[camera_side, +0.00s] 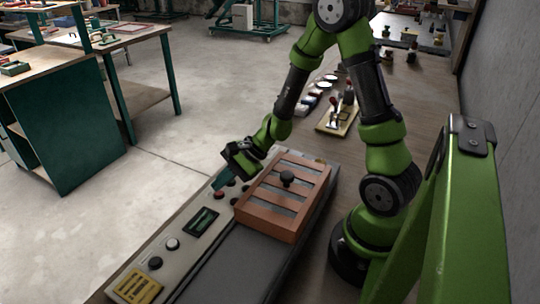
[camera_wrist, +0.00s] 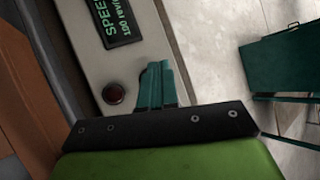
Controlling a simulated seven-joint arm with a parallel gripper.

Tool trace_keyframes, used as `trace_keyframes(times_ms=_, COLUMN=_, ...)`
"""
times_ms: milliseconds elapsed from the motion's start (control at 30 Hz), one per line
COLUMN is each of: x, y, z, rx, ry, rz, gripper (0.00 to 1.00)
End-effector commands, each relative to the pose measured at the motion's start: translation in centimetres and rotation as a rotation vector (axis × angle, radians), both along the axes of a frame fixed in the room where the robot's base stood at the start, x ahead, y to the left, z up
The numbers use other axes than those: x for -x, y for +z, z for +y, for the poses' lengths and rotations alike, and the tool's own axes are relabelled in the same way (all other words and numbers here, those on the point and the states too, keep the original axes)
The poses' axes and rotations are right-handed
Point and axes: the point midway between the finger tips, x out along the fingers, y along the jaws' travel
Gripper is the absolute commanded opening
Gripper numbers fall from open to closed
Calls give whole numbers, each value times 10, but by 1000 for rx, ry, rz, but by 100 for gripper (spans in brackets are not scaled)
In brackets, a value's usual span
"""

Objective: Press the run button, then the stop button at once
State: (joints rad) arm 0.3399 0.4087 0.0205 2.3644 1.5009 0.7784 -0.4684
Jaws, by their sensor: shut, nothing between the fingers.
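A grey control panel (camera_side: 188,246) runs along the front of the machine. My gripper (camera_side: 219,181) is over its far part, with teal fingers shut together and pointing down at the panel. Small dark and reddish buttons (camera_side: 234,201) show near my fingertips in the side view. I cannot read which is run or stop. Whatever lies under the fingertips is hidden, and I cannot tell whether they touch the panel.
A display (camera_wrist: 118,20) reads SPEED and 100 rev/min. A black knob (camera_side: 155,263), a white knob (camera_side: 172,244) and a yellow label (camera_side: 137,288) lie nearer on the panel. An orange slatted cover (camera_side: 262,219) with a black knob stands close right of my gripper.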

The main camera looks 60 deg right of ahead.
Motion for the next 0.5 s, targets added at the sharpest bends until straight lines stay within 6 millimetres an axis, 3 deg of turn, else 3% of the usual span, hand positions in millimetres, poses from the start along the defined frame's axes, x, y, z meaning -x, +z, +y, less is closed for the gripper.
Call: trace_keyframes(times_ms=500, x=-3, y=-6, z=-1, rx=0, ry=0, rz=0, gripper=0)
